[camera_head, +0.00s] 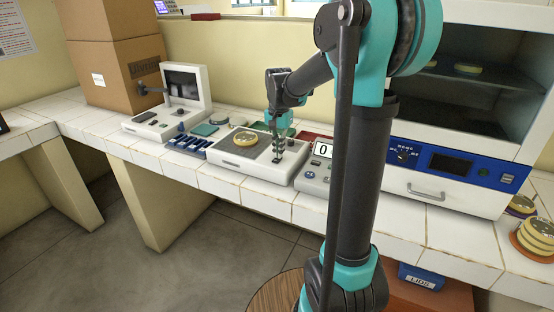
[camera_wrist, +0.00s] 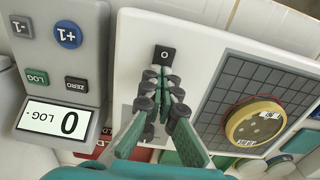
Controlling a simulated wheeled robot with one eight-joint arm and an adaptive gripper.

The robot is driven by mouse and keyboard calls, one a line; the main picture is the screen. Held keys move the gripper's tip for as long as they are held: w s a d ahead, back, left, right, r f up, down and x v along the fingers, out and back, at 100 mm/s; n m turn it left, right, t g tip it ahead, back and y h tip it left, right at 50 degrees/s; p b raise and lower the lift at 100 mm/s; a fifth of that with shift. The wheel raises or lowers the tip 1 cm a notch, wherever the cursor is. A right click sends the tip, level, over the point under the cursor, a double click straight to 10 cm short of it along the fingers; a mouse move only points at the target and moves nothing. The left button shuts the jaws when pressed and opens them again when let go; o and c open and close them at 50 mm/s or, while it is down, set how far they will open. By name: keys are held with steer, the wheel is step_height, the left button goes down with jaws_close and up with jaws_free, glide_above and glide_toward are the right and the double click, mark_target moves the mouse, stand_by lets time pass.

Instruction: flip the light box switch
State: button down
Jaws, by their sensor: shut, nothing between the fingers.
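The light box (camera_head: 222,155) is a white slab on the tiled bench, and it also shows in the wrist view (camera_wrist: 210,38). A round yellowish dish (camera_wrist: 254,122) sits on its dark grid panel (camera_wrist: 283,78). The light box switch (camera_wrist: 164,55) is a small black rocker marked "O" in the wrist view. My gripper (camera_wrist: 168,78) is shut and empty, its fingertips just beside the switch. I cannot tell whether they touch it. In the head view my gripper (camera_head: 277,156) is over the box's right part and the switch is not clear.
A grey counter (camera_head: 314,177) showing "0" stands right of the light box, close to my gripper. A blue rack (camera_head: 187,146) and a white instrument (camera_head: 180,110) stand to the left. A blue-fronted incubator (camera_head: 450,170) is at the right, with stacked dishes (camera_head: 538,235) beyond it.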

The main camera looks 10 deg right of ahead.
steer(key=shift+r, duration=3.5)
